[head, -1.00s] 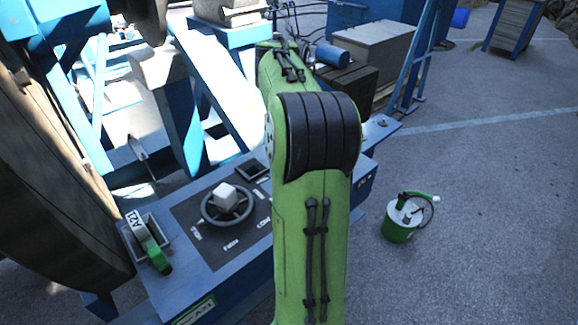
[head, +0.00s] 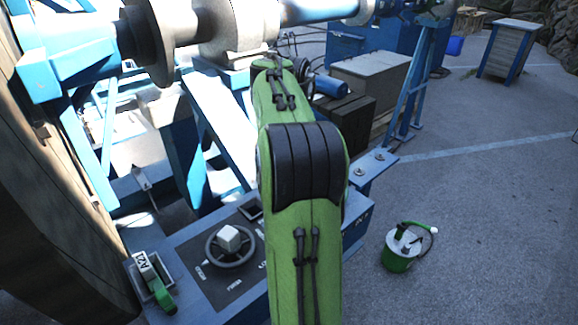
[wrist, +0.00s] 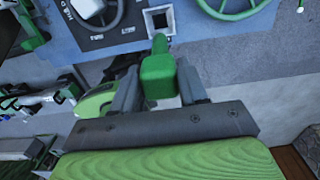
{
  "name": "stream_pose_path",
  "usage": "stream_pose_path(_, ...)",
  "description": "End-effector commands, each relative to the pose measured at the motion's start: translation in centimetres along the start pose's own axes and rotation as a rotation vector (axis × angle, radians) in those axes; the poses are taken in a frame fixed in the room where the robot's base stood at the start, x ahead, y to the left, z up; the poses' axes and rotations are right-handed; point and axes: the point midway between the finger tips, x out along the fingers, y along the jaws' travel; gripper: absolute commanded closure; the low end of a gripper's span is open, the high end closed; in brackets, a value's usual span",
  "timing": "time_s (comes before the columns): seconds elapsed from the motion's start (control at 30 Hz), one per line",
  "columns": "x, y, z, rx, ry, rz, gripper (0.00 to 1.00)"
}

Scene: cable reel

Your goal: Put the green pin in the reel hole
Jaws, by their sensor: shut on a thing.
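The green pin (wrist: 158,78) is a squared green block with a narrower stem pointing up the wrist picture. It sits between the two grey fingers of my gripper (wrist: 159,74), which is shut on it. In the wrist view the stem tip lies near a dark square opening (wrist: 158,19) in the blue panel; I cannot tell the gap between them. In the head view, the wooden reel (head: 55,190) stands at the left edge, partly cut off. I cannot make out its hole. My green arm hides the gripper and pin in the head view.
A blue frame with a shaft (head: 320,10) stands behind. A green bucket (head: 402,250) stands on the right, with open pavement around it. Crates (head: 372,78) stand farther back.

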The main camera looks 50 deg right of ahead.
Motion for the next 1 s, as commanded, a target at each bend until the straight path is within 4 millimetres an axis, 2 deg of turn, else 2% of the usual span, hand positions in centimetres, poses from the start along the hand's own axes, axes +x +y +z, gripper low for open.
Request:
stream_pose_path(0.1,-1.3,0.0,0.0,0.001,-0.001,-0.001,1.00)
stream_pose_path(0.8,-5.7,0.0,0.1,0.000,-0.002,-0.001,1.00)
stream_pose_path(1.0,-6.0,0.0,0.0,0.000,-0.001,0.000,1.00)
